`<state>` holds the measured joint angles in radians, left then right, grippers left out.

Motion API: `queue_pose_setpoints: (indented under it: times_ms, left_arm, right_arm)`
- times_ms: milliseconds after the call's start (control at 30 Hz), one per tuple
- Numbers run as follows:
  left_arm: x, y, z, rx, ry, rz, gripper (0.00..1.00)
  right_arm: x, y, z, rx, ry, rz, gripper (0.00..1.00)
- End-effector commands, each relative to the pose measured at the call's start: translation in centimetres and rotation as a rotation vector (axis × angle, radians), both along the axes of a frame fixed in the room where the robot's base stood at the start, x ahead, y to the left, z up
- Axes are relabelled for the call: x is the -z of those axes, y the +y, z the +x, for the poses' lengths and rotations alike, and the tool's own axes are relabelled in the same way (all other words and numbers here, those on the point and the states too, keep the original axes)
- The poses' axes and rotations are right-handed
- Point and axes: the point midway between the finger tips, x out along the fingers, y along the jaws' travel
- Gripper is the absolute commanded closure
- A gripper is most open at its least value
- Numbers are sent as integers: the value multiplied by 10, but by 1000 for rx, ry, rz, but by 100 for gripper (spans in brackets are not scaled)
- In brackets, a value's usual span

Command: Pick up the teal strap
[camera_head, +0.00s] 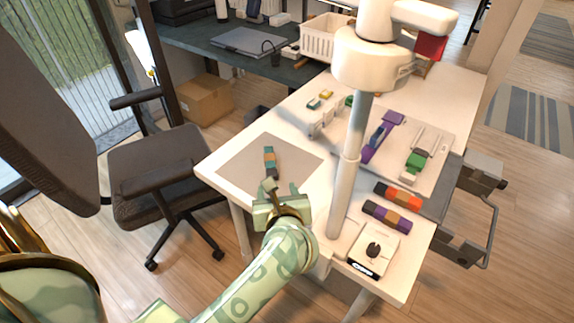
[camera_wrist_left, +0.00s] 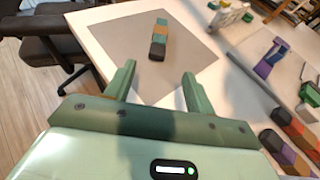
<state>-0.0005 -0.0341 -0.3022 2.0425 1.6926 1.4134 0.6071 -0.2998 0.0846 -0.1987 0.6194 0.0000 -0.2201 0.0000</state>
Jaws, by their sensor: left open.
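The teal strap (camera_head: 269,157) is a short banded piece in teal, tan and dark grey. It lies on a grey mat (camera_head: 240,172) at the table's left end. In the left wrist view the strap (camera_wrist_left: 159,36) lies beyond the fingertips, with its dark end nearest me. My left gripper (camera_head: 281,188) is open and empty at the mat's near edge, short of the strap and apart from it. Its two green fingers (camera_wrist_left: 159,74) stand wide apart in the left wrist view. My right gripper is not in view.
A pale post (camera_head: 350,170) stands right of my left gripper. Orange (camera_head: 398,195) and purple (camera_head: 387,216) banded pieces lie near the table's right edge. A board with a purple piece (camera_head: 381,137) and a green piece (camera_head: 416,161) lies behind. An office chair (camera_head: 160,170) stands left.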

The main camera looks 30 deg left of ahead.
Motion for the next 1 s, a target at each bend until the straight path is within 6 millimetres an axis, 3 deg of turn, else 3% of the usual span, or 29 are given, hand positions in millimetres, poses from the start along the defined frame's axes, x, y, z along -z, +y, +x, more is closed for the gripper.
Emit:
queue_pose_setpoints:
  times_ms: [300,533,800,1000]
  left_arm:
    - [30,44,51,2,4,9,45]
    - [35,57,66,1,3,11,45]
    - [46,82,95,2,5,12,45]
    - [45,85,98,3,3,9,45]
  right_arm:
    - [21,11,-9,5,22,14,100]
    - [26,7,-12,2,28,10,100]
    - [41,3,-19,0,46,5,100]
    - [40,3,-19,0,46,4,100]
